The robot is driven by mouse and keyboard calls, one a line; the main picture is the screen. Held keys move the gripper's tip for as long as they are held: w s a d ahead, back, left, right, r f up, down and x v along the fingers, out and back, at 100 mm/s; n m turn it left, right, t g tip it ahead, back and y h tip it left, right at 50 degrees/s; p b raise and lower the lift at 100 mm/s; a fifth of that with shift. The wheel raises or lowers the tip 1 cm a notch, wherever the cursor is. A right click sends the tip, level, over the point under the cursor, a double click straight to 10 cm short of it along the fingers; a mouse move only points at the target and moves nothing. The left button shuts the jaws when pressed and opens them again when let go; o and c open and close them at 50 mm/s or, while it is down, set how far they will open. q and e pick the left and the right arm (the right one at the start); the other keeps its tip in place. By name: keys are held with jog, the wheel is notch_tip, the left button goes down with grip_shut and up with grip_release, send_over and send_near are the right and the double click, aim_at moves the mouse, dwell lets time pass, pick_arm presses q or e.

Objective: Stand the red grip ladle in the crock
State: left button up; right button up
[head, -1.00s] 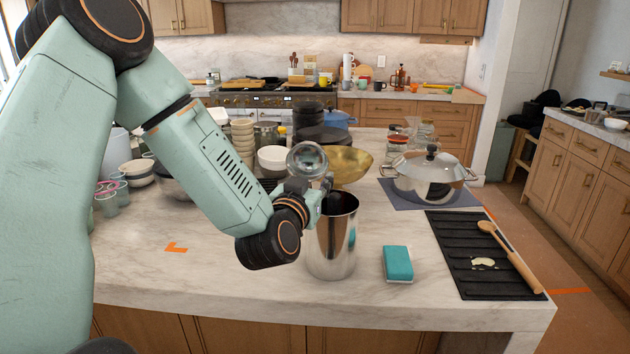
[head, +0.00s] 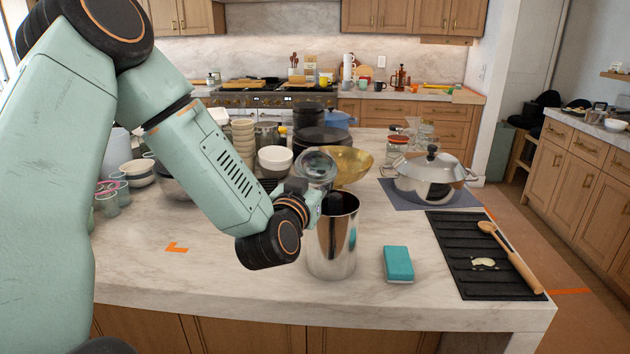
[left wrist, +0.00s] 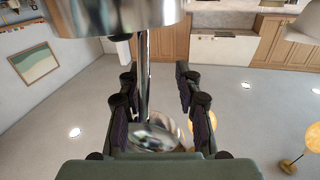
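The steel crock (head: 332,245) stands upright on the marble island. The ladle's shiny round bowl (head: 318,166) is uppermost, above the crock's left rim, and it also shows in the left wrist view (left wrist: 155,136). In that view its thin steel handle (left wrist: 143,75) runs into the crock's mouth (left wrist: 115,15). The red grip is hidden. My left gripper (head: 314,203) is at the crock's upper left. In the left wrist view its fingers (left wrist: 157,98) are spread, with the handle between them and gaps beside it. My right gripper is in no view.
A teal sponge (head: 398,263) lies right of the crock. A black mat (head: 470,262) with a wooden spoon (head: 508,255) is farther right. A brass bowl (head: 350,165) and a lidded pot (head: 430,178) stand behind. The front left countertop is mostly clear.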

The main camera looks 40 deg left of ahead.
aim_at(313, 161)
pick_arm(q)
jog(key=shift+r+p, duration=2.4)
jog(key=shift+r, duration=0.2)
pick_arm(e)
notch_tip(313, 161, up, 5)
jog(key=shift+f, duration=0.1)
pick_arm(q)
jog(key=shift+f, duration=0.15)
